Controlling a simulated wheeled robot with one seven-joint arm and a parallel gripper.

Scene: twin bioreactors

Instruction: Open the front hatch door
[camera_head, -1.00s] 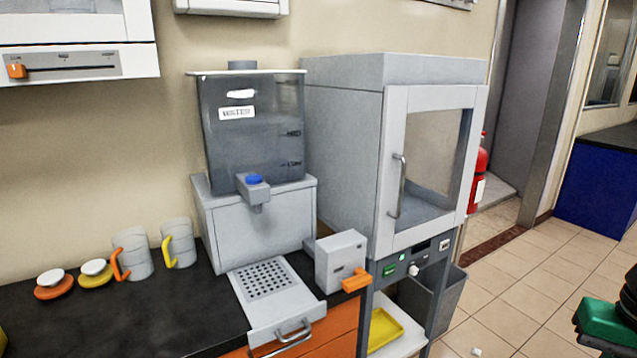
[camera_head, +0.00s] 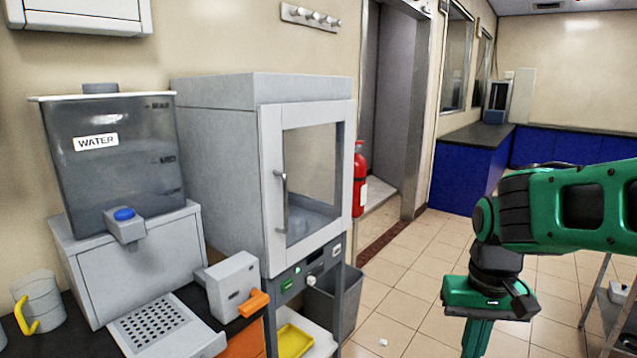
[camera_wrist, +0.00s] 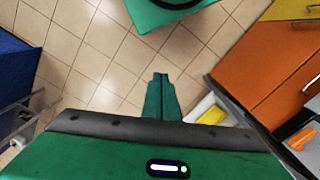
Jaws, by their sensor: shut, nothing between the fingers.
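The front hatch door (camera_head: 310,190) is a light grey frame with a glass pane on the front of a grey box-shaped cabinet (camera_head: 218,165). It looks closed. Its vertical metal handle (camera_head: 282,202) is on the left side of the frame. My gripper (camera_head: 477,345) is to the right of the cabinet, pointing down, apart from the door and handle. In the wrist view my green fingers (camera_wrist: 158,92) are together and empty above the tiled floor. The fingertips are cut off by the lower edge of the head view.
Below the door are a panel with a green button (camera_head: 287,285) and a yellow tray (camera_head: 294,341). A water tank (camera_head: 115,175) and a small grey box with an orange lever (camera_head: 254,302) stand left. A red extinguisher (camera_head: 360,185) is behind. Open floor lies right of the cabinet.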

